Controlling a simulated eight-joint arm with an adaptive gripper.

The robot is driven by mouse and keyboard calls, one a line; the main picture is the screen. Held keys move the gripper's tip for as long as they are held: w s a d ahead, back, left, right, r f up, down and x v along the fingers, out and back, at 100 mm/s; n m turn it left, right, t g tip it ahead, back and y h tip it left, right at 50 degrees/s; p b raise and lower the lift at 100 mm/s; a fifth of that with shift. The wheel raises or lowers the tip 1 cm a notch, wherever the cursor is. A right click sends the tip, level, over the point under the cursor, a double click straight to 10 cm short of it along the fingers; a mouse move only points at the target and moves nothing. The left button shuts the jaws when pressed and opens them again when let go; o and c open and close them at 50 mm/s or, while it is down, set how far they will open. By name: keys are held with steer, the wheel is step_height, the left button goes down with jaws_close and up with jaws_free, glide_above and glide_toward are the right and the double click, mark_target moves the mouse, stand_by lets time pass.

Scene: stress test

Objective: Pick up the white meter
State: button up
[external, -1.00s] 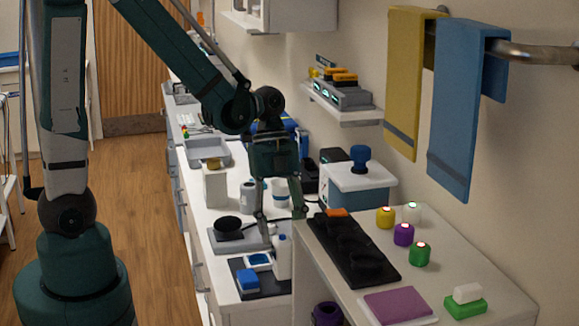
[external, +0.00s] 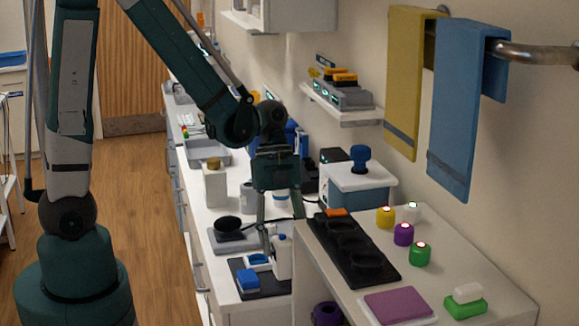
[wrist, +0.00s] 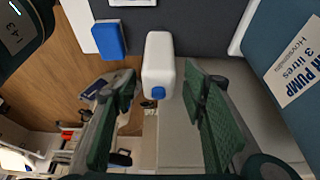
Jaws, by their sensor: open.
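The white meter (external: 250,264), a small white device with a blue face, lies on a dark mat (external: 275,292) on the lower counter. A blue block (external: 248,281) is in front of it, and a white bottle with a blue cap (external: 281,258) stands to its right. My gripper (external: 281,232) is open and empty above this group, pointing down. In the wrist view, the bottle (wrist: 158,58) shows ahead of the gap between my fingers (wrist: 152,90). A white edge at the top there (wrist: 132,2) may be the meter, mostly cut off.
A grey scale with a black dish (external: 228,230) stands just left of my gripper. The raised shelf on the right holds a black tray (external: 350,249) and small coloured jars (external: 403,234). A blue box with a white lid (external: 357,185) stands behind.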

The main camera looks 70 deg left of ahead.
mark_target(286, 269)
steer(key=shift+d+f, duration=0.1)
steer(key=shift+f, duration=0.15)
steer(key=shift+b+x, duration=0.35)
steer(key=shift+x, duration=2.2)
steer(key=shift+s, duration=0.1)
steer(key=c, duration=1.1)
